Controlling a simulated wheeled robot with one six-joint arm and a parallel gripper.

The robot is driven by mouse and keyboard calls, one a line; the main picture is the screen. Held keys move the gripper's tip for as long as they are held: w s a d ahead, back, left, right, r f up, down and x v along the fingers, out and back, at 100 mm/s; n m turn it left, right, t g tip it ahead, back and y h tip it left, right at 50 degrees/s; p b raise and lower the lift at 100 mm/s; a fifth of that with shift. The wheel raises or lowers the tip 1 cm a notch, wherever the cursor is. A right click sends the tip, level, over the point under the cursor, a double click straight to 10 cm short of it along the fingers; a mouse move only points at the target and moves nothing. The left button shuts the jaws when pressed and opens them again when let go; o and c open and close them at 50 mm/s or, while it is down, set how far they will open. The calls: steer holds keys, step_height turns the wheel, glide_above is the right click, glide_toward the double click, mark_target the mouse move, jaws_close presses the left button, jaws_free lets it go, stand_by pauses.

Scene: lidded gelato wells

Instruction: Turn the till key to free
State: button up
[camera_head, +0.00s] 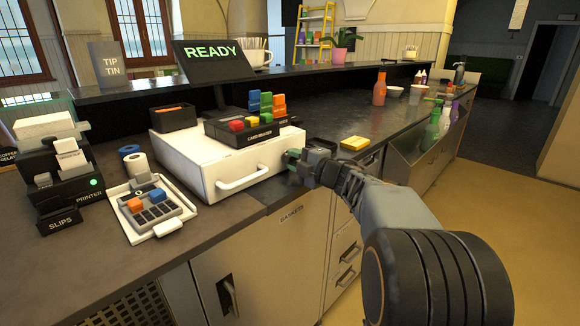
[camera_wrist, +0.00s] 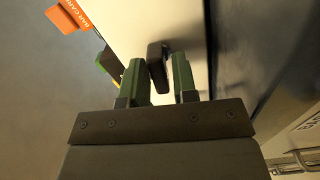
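The white till (camera_head: 222,168) sits on the counter, with a curved handle on its front drawer. My gripper (camera_head: 293,160) is at the right end of the till's front, and it hides the key in the head view. In the wrist view, the dark flat till key (camera_wrist: 158,66) stands out from the white till face (camera_wrist: 190,25). My gripper's green fingers (camera_wrist: 158,82) are open, one on each side of the key. The key is close to the left finger, and a narrow gap shows on the right. The key looks slightly tilted.
A black card holder (camera_head: 250,130) with coloured blocks stands on the till, below a READY screen (camera_head: 213,55). A yellow sponge-like block (camera_head: 355,143) lies to the right of my gripper. A keypad tray (camera_head: 153,208) and printer (camera_head: 68,170) stand left. Cabinets and drawers line the counter front.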

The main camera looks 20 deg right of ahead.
steer(key=shift+o, duration=0.4)
steer(key=shift+r, duration=0.1)
steer(key=v, duration=0.6)
steer(key=p+v, duration=0.1)
steer(key=v, duration=1.3)
steer(key=w+r+m+h+p, duration=0.6)
steer(key=r+m+h+p, duration=0.2)
steer(key=m+h+p, duration=0.3)
steer(key=s+a+f+m+g+y+p, duration=0.2)
steer(key=s+a+f+m+g+p, duration=0.1)
steer(key=a, duration=0.5)
steer(key=s+a+f+m+g+y+p, duration=0.1)
steer(key=s+a+f+m+g+p, duration=0.2)
steer(key=s+a+m+g+p, duration=0.2)
steer(key=s+a+m+g, duration=0.2)
steer(key=s+a+g, duration=0.2)
steer(key=s, duration=0.1)
steer(key=shift+s+a+g+y+p, duration=0.15)
steer(key=shift+s+g+y+p, duration=0.15)
steer(key=shift+g+y+p, duration=0.1)
